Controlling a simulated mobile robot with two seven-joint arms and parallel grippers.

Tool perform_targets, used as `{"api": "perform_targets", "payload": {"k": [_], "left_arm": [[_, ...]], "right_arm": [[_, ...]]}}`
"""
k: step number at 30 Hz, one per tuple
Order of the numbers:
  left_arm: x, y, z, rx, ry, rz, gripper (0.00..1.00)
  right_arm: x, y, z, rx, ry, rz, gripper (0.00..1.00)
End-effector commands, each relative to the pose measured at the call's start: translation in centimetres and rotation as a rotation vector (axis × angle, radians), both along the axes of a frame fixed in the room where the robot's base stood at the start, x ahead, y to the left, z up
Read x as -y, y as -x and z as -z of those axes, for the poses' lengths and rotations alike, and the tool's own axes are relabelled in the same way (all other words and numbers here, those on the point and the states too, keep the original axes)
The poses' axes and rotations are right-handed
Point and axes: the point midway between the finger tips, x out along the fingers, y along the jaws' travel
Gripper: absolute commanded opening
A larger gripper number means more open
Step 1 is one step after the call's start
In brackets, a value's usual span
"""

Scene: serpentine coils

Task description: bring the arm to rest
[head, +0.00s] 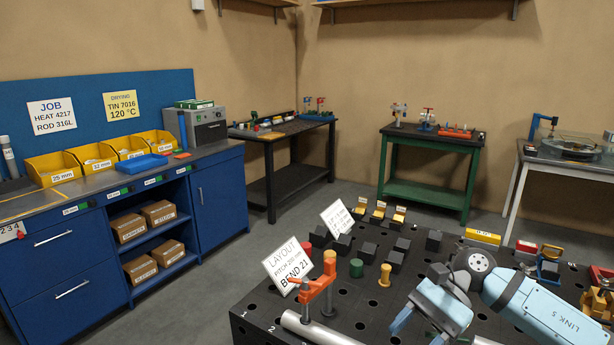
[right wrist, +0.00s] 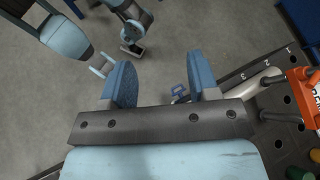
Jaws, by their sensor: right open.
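My right arm comes in from the right in the head view. Its light blue gripper (head: 420,330) is over the front part of the black, holed bench top (head: 375,303) and points down towards the lower left. In the right wrist view the two blue fingers (right wrist: 161,85) stand wide apart with nothing held between them. Grey floor shows between them, with a small blue part (right wrist: 179,93) near the right finger.
An orange clamp (head: 318,287) and a pale rod (head: 308,327) are left of my right gripper. A yellow pin (head: 384,275) and black blocks (head: 394,260) stand behind it.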

Motion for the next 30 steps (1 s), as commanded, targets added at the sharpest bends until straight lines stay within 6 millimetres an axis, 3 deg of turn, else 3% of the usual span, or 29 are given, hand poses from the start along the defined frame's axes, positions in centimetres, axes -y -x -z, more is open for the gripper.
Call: {"api": "perform_targets", "payload": {"k": [1, 4, 6, 10, 14, 17, 20, 23, 24, 27, 30], "left_arm": [[0.0, 0.0, -0.8, 0.0, -0.001, 0.0, 0.76], [0.0, 0.3, -1.6, -0.003, -0.002, 0.0, 0.76], [-0.1, 0.5, -2.0, -0.007, -0.003, 0.001, 0.76], [-0.1, 0.6, -2.9, -0.008, -0.006, 0.002, 0.76], [-0.1, 0.6, -3.9, -0.007, -0.008, 0.002, 0.76], [-0.1, 0.6, -4.6, -0.007, -0.01, 0.003, 0.76], [-0.2, 0.7, -5.3, -0.008, -0.013, 0.003, 0.76], [-0.3, 0.7, -6.0, -0.008, -0.015, 0.004, 0.76], [-0.3, 0.7, -6.3, -0.007, -0.016, 0.003, 0.76], [-0.3, 0.7, -7.0, -0.005, -0.017, 0.003, 0.76], [-0.4, 0.7, -7.5, -0.001, -0.017, 0.003, 0.76]], "right_arm": [[-2.1, 1.1, 0.0, -0.106, -0.083, 0.065, 0.55], [-5.5, 2.2, -0.6, -0.365, -0.256, 0.232, 0.55], [-7.2, 2.7, -1.0, -0.571, -0.364, 0.347, 0.55], [-8.5, 2.7, -1.4, -0.998, -0.55, 0.551, 0.55], [-7.8, 2.1, -0.1, -1.47, -0.714, 0.737, 0.55], [-6.4, 2.1, 2.4, -1.857, -0.832, 0.862, 0.55], [-4.4, 3.0, 6.0, -2.254, -0.949, 0.967, 0.55], [-2.3, 5.2, 10.5, -2.66, -1.074, 1.049, 0.55], [-1.5, 6.5, 12.5, 2.682, 1.071, -1.022, 0.55], [0.2, 10.4, 16.9, 2.378, 0.942, -0.833, 0.55], [1.3, 14.3, 20.1, 2.136, 0.853, -0.689, 0.55]]}}
